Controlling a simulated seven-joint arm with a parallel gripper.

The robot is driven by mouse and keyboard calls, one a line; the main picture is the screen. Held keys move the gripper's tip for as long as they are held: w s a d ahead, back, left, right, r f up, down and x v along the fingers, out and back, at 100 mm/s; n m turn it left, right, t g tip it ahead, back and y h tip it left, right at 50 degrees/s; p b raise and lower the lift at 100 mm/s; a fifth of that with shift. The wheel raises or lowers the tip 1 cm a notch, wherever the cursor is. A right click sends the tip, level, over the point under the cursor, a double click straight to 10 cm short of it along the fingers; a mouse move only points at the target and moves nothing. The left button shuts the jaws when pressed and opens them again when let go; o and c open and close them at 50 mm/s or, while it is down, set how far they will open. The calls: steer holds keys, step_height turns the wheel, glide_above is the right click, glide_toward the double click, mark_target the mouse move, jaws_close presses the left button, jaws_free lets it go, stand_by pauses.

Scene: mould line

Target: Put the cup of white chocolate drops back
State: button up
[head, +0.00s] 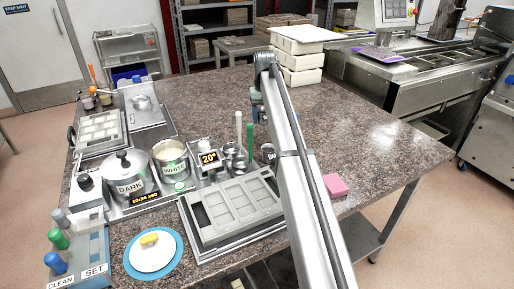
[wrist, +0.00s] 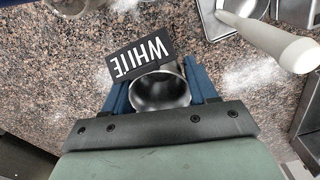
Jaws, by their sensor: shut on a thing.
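In the wrist view, my gripper (wrist: 158,88) has its two blue fingers on either side of a small shiny metal cup (wrist: 160,92) and is shut on it. A black label reading WHITE (wrist: 141,58) sits at the cup's rim and looks upside down. The cup's inside looks like bare metal; I see no drops in it. Speckled stone worktop shows below and around the cup; I cannot tell its height above it. In the head view my arm hides the held cup and most of the gripper.
A cup labelled DA… (head: 268,153) stands partly behind my arm. Small metal cups (head: 232,151), a grey mould (head: 240,205), a pot marked WHITE (head: 170,160) and a pot marked DARK (head: 125,175) stand leftward. A pink block (head: 335,186) lies right. The worktop's right side (head: 390,140) is clear.

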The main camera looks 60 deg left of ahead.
mark_target(257, 147)
steer(key=shift+s+a, duration=0.1)
steer(key=shift+s, duration=1.1)
steer(key=shift+s+f, duration=0.15)
steer(key=shift+f, duration=4.8)
steer(key=o, duration=1.2)
steer(key=shift+f, duration=0.15)
steer(key=shift+c, duration=0.2)
step_height(257, 147, up, 12)
steer(key=shift+r, duration=0.2)
steer(key=shift+o, duration=0.5)
